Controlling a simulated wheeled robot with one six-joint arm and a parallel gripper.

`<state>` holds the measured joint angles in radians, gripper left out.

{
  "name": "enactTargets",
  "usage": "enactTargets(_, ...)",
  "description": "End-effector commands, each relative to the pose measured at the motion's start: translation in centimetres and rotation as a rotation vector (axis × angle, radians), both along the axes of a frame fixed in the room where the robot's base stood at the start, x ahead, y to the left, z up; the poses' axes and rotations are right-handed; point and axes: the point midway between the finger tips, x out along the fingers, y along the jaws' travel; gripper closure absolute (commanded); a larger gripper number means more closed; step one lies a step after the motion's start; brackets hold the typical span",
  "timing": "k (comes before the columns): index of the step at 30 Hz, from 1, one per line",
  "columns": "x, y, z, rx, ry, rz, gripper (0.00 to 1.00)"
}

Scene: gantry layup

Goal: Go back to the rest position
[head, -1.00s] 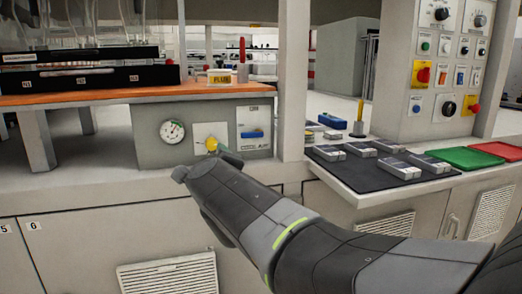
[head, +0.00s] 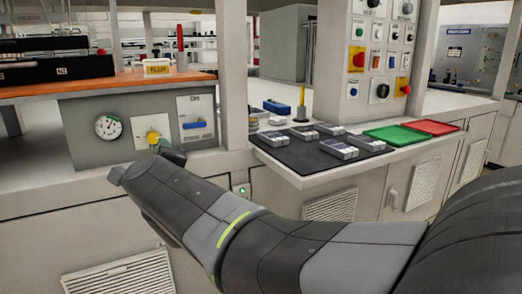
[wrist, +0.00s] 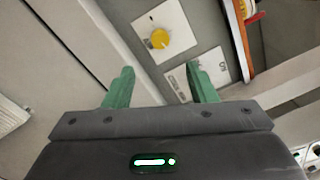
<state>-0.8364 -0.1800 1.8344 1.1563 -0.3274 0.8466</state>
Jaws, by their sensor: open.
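My gripper (wrist: 160,88) shows in the wrist view with its two green fingers apart and nothing between them. Beyond the fingertips is a yellow knob (wrist: 159,39) on a white plate, set in a grey panel. In the head view my arm reaches from the lower right toward that panel (head: 84,150). The yellow knob (head: 152,136) shows just above the arm's end, between a round gauge (head: 108,127) and a plate with a blue handle (head: 194,125). In the head view the fingers are mostly hidden behind my wrist. In the wrist view they are apart from the knob.
A dark mat (head: 285,152) with several grey boxes lies on the counter to the right. Beside it are a green tray (head: 395,136) and a red tray (head: 432,127). A control column (head: 347,95) with buttons stands behind. A white post (head: 233,70) rises beside the panel.

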Motion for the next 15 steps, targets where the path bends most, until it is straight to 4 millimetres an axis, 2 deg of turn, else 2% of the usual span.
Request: enactTargets(15,7.2,4.3,0.2,0.0,0.0,-0.001,0.48)
